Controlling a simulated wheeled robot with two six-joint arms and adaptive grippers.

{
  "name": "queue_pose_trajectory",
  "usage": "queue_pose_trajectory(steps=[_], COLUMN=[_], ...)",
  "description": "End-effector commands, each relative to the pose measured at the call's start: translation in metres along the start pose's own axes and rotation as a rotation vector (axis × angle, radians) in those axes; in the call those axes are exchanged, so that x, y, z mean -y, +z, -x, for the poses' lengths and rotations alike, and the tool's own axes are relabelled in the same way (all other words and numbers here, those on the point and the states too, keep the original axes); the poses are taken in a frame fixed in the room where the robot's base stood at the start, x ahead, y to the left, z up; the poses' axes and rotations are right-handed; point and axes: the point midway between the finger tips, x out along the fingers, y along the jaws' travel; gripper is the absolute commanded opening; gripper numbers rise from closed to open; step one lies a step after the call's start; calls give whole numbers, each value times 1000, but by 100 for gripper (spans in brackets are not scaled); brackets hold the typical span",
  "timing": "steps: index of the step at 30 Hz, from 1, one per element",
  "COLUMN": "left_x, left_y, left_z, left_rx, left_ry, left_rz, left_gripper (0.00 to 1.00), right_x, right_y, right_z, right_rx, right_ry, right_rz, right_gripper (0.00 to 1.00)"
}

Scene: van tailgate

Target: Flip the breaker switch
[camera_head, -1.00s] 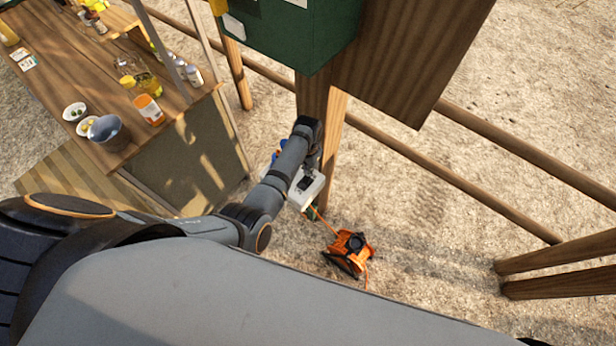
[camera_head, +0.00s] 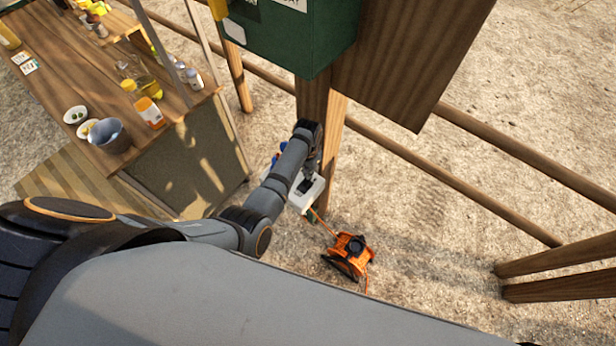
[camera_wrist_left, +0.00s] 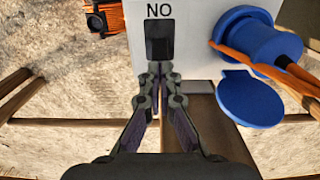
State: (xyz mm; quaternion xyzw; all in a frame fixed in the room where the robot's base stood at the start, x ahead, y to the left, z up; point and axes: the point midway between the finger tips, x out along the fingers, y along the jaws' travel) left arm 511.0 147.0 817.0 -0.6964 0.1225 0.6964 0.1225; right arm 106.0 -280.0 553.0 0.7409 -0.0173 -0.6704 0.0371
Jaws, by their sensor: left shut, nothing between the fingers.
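The breaker switch (camera_wrist_left: 159,40) is a black rocker in a white box (camera_wrist_left: 195,25), with the letters "NO" showing above it in the left wrist view. In the head view the white box (camera_head: 311,196) is on the wooden post, partly hidden by my left arm. My left gripper (camera_wrist_left: 160,70) is shut and empty, its fingertips at the lower edge of the switch; I cannot tell if they touch it. The gripper (camera_head: 306,185) also shows small and dark in front of the box in the head view. My right gripper is out of view.
A blue socket (camera_wrist_left: 262,40) with an orange cable and an open blue lid (camera_wrist_left: 250,98) sits right of the switch. An orange cable reel (camera_head: 350,255) lies on the sand. A green box (camera_head: 300,45) is above. A wooden counter (camera_head: 60,70) with bowls stands left.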

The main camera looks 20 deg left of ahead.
Motion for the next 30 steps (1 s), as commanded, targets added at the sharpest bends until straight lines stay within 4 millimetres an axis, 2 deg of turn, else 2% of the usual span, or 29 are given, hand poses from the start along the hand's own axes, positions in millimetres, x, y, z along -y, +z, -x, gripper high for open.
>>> queue_pose_trajectory(steps=[30], left_x=[0], left_y=[0], left_z=[-10], left_rx=[0], left_ry=[0], left_rz=[0], left_gripper=[0], right_x=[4], right_y=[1], right_z=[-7], right_rx=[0], right_ry=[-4], right_rz=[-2], right_gripper=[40])
